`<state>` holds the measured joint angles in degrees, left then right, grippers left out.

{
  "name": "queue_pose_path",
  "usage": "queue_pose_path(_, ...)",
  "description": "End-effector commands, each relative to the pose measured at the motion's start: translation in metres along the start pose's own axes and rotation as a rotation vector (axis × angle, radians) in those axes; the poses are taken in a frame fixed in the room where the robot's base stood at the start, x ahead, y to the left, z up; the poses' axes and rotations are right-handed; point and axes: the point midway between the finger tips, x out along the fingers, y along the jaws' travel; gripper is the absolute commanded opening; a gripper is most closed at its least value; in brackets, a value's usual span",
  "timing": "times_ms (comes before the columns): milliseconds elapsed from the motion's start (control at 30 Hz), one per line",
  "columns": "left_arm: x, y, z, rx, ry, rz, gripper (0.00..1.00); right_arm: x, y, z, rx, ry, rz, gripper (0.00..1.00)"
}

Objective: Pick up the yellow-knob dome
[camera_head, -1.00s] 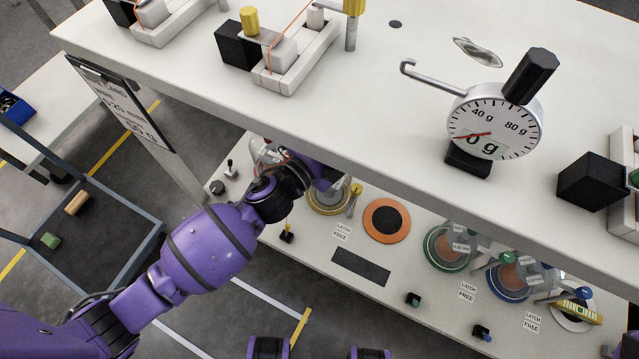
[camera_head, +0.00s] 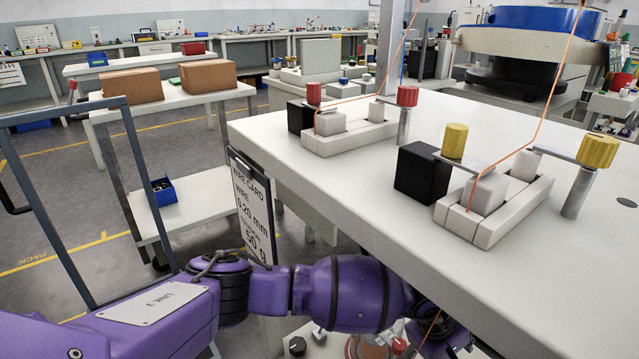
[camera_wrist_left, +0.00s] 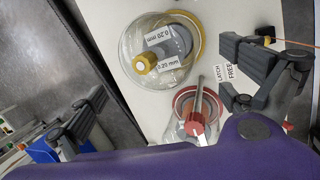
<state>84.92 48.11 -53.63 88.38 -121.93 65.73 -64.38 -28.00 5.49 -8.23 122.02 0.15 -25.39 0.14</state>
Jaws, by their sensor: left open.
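The yellow-knob dome (camera_wrist_left: 160,50) is a clear round cover in the left wrist view, with a yellow knob (camera_wrist_left: 146,63) and a spool labelled 0.20 mm under it. My left gripper (camera_wrist_left: 164,68) is open, one dark finger on each side of the picture, with the dome between and beyond them. I see no contact with it. In the head view my purple left arm (camera_head: 350,295) reaches under the bench top; its gripper and the yellow-knob dome are hidden there. My right gripper is not in view.
A red-knob dome (camera_wrist_left: 198,118) stands close beside the yellow one, and a "LATCH FREE" label (camera_wrist_left: 225,72) lies near the right finger. The white bench top (camera_head: 300,185) overhangs my arm. A wire card (camera_head: 252,205) hangs at its left edge. Wire fixtures (camera_head: 490,205) stand on top.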

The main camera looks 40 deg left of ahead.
Motion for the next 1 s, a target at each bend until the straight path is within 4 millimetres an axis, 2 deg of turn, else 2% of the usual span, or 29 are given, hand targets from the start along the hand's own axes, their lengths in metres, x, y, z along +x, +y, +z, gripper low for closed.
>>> queue_pose_path(100, 0.015, 0.001, 0.001, 0.005, -0.004, 0.003, 0.99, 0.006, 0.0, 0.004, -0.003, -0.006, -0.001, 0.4)
queue_pose_path(333, 0.037, -0.001, 0.0, 0.002, -0.007, 0.003, 0.99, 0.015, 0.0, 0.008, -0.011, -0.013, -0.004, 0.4)
queue_pose_path(600, 0.075, -0.004, -0.002, 0.0, -0.008, 0.003, 0.99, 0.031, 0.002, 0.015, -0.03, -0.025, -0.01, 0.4)
queue_pose_path(833, 0.074, -0.002, -0.002, 0.001, -0.007, 0.006, 0.99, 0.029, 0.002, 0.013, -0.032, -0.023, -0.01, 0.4)
queue_pose_path(1000, 0.074, -0.002, -0.002, 0.001, -0.007, 0.006, 0.78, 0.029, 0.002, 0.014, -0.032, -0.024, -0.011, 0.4)
